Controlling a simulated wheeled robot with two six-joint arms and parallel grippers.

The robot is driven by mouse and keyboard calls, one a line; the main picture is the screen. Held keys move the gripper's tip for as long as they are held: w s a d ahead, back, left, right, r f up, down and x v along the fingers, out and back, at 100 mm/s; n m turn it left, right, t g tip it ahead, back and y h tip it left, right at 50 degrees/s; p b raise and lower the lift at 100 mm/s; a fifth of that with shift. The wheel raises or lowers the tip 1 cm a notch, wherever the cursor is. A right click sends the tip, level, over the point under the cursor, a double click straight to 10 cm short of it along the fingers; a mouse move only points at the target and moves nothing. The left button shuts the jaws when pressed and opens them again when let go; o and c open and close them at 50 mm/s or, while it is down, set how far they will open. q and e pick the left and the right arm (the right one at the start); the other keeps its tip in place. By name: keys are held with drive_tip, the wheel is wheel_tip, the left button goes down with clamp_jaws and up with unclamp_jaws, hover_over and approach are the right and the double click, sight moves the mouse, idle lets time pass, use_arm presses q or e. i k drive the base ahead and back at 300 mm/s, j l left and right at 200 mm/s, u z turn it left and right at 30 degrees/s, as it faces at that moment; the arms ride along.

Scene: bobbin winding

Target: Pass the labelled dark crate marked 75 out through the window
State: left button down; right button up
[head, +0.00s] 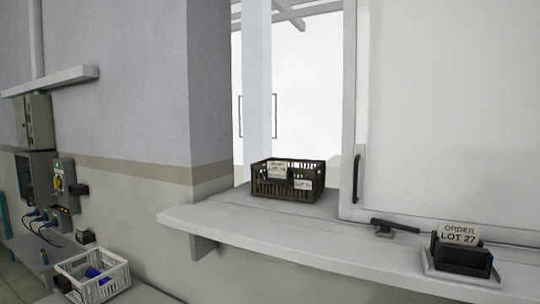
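A dark slatted crate (288,190) stands upright on the white ledge (240,222) of the window. Two white labels (277,169) show on it; their numbers are too small to read surely. The window opening (310,85) behind the crate is bright. A white panel (440,110) with a black handle (357,178) covers the right part of the window, and the left part stands open. Neither of my grippers shows in the head view, and nothing is seen holding the crate.
A black latch-like piece (395,226) lies on the ledge at the panel's foot. A dark holder (462,256) with a card reading "ORDER LOT 27" (459,233) stands at the right. A white basket (95,276) with blue items is at lower left, below wall boxes (38,178).

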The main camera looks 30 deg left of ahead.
sight(308, 190)
drive_tip(key=j+z, duration=0.2)
drive_tip(key=j, duration=0.35)
drive_tip(key=j+z, duration=0.2)
drive_tip(key=j, duration=0.35)
drive_tip(key=k+j+z, duration=0.2)
drive_tip(key=j, duration=0.3)
drive_tip(key=j+z, duration=0.25)
drive_tip(key=j, duration=0.25)
drive_tip(key=k, duration=0.05)
